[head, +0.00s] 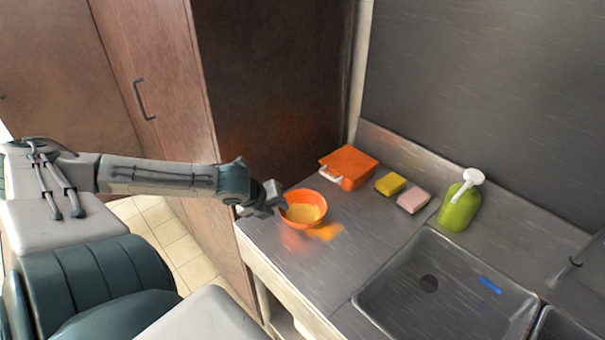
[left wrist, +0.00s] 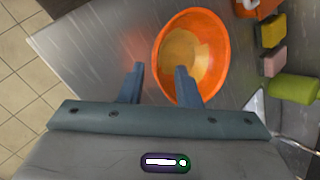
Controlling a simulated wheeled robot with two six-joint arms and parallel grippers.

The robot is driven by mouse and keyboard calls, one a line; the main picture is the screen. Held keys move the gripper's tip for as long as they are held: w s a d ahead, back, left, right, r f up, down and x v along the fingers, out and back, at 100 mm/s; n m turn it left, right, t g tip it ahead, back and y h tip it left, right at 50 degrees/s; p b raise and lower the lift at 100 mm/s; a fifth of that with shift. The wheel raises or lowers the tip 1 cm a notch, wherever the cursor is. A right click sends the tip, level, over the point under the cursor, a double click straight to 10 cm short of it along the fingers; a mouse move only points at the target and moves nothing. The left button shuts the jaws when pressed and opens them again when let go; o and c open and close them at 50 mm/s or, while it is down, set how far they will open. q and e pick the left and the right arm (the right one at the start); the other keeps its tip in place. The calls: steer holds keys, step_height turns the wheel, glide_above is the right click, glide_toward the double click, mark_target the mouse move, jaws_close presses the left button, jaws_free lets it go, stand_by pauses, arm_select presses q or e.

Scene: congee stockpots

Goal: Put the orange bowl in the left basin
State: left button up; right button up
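The orange bowl (head: 303,209) stands upright on the steel counter left of the sink, with something yellowish inside or a paler inner face. My left gripper (head: 279,202) is at the bowl's left rim. In the left wrist view the bowl (left wrist: 190,57) lies ahead, and the open fingers of my left gripper (left wrist: 160,80) are apart, the right finger overlapping the near rim in the picture. Whether they touch the rim I cannot tell. The left basin (head: 440,290) is right of the bowl and holds a blue item (head: 490,285). My right gripper is not in view.
An orange box with a pale handle (head: 348,167), a yellow sponge (head: 390,184), a pink sponge (head: 414,200) and a green pump bottle (head: 460,205) stand along the back. The counter (head: 345,270) between bowl and basin is clear. A second basin (head: 560,325) shows at lower right.

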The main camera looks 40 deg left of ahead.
mark_target(280, 212)
arm_select(q)
steer(key=shift+b+x, duration=0.8)
steer(key=shift+x, duration=0.2)
steer(key=shift+d+f, duration=0.1)
steer(key=shift+f, duration=0.15)
steer(key=shift+x, duration=1.45)
steer(key=shift+s, duration=0.1)
jaws_close()
